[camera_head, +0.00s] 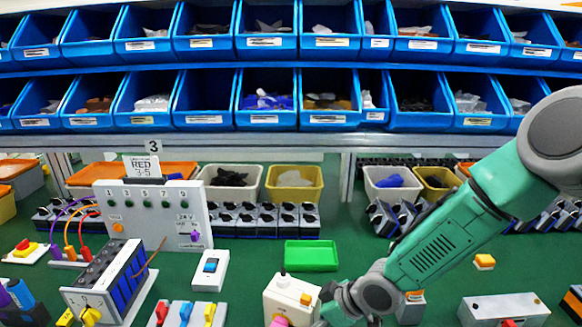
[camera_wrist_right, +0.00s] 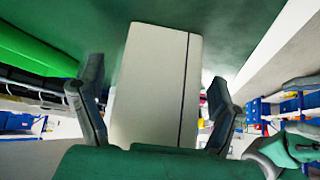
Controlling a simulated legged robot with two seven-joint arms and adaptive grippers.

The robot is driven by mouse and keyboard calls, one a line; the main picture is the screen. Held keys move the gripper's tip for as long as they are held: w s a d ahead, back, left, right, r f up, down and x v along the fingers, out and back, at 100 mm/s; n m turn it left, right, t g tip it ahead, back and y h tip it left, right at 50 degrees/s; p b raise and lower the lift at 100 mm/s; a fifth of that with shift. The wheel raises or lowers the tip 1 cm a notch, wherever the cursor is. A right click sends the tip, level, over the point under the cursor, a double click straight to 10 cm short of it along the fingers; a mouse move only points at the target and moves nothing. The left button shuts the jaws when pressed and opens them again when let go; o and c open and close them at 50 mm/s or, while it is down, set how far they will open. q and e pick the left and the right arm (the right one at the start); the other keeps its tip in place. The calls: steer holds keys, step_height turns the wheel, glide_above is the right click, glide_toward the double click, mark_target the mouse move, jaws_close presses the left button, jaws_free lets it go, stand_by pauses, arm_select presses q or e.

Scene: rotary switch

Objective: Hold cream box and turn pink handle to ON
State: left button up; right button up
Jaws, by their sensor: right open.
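The cream box (camera_head: 290,297) stands on the green table at the bottom middle of the head view. The pink handle (camera_head: 279,321) is on its front face, partly cut off by the lower picture edge, so its setting cannot be read. My right gripper (camera_head: 334,304) is at the right side of the box, its fingertips hard to make out there. In the right wrist view the cream box (camera_wrist_right: 150,85) fills the space between the open fingers of my right gripper (camera_wrist_right: 157,80). Gaps show between the fingers and the box sides. My left gripper is out of view.
A green tray (camera_head: 311,256) lies behind the box. A white rocker-switch block (camera_head: 210,270) and a plate with coloured levers (camera_head: 187,314) are to its left. A battery-like block (camera_head: 110,281) stands further left. Blue bins (camera_head: 267,96) line the back shelves.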

steer(key=v, duration=1.1)
steer(key=shift+d+r, duration=0.15)
steer(key=shift+d, duration=0.1)
